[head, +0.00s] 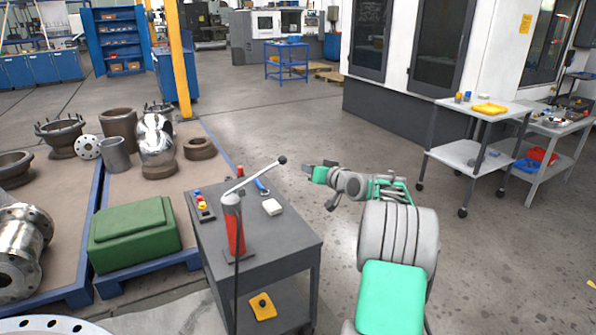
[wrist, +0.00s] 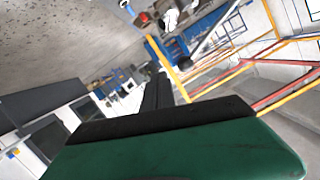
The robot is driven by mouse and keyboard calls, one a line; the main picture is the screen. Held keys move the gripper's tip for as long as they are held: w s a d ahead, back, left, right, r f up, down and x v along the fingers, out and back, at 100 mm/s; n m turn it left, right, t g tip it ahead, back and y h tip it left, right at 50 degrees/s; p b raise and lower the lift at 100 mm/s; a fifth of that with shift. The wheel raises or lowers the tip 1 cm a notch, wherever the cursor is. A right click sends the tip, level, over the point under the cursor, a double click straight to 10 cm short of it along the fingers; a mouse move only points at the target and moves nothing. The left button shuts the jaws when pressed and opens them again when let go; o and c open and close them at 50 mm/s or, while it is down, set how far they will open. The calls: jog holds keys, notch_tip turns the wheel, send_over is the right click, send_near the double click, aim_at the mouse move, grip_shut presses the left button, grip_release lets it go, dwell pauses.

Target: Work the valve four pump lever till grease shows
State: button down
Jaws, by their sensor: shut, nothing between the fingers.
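A hand pump with a red body (head: 235,228) stands upright on a dark grey cart (head: 285,240). Its silver lever (head: 255,174) slants up to the right and ends in a black ball knob (head: 282,160). My gripper (head: 308,168) is shut and empty, a little to the right of the knob and apart from it. I see no grease in either view. A dark hose hangs from the pump down the cart's front.
A green case (head: 134,232) and metal valve parts lie on pallets at left. Open floor lies behind my arm; a grey trolley (head: 477,155) stands right.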

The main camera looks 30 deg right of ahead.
jog(key=v, duration=0.4)
jog(key=shift+d, duration=0.1)
dwell(1.2)
